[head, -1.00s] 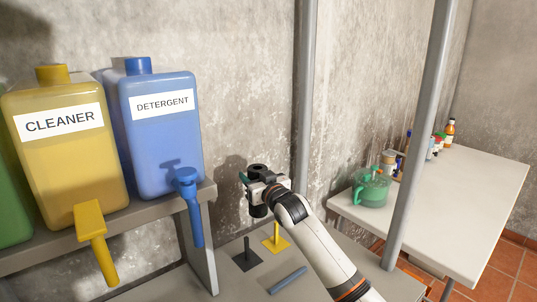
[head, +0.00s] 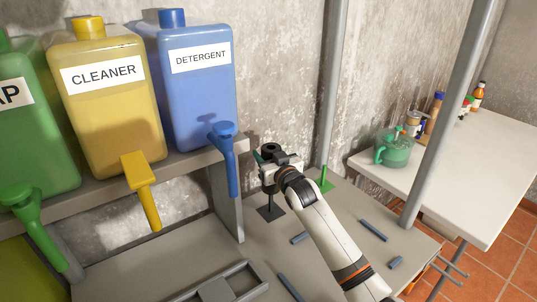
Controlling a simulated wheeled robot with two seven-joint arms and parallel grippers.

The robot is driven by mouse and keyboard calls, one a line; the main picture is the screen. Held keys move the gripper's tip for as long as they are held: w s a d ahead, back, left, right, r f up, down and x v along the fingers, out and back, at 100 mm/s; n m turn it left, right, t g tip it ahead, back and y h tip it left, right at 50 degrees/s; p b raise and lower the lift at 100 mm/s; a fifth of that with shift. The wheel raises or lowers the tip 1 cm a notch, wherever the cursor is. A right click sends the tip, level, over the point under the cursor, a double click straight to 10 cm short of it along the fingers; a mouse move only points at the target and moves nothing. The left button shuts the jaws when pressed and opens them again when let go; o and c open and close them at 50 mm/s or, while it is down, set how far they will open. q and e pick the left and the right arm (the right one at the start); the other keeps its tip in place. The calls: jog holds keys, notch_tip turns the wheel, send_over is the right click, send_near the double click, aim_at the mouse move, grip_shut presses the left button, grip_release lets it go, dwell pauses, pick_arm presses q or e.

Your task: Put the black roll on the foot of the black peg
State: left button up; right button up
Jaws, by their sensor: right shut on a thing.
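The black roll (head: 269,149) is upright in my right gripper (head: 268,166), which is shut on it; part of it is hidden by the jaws. The black peg (head: 271,203) stands on a flat black square foot on the grey bench, directly below the roll in the head view. The peg's upper end meets the roll's lower end in the picture; I cannot tell whether the roll is around the peg's tip or just above it. The foot is bare. My left gripper is not in view.
A green peg (head: 326,180) stands behind my right arm. Blue-grey bars (head: 375,229) lie on the bench (head: 180,262), with a grey frame (head: 238,283) in front. A shelf holds green, yellow and blue (head: 190,95) containers; the blue tap (head: 229,160) hangs close left of my gripper. A pole (head: 333,90) stands behind.

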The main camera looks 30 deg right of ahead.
jog(key=shift+f+b, duration=2.25)
jog(key=shift+f, duration=0.35)
jog(key=shift+f+b, duration=0.65)
jog(key=shift+f, duration=0.95)
jog(key=o, duration=1.2)
jog(key=shift+f, duration=0.1)
jog(key=shift+s, duration=0.1)
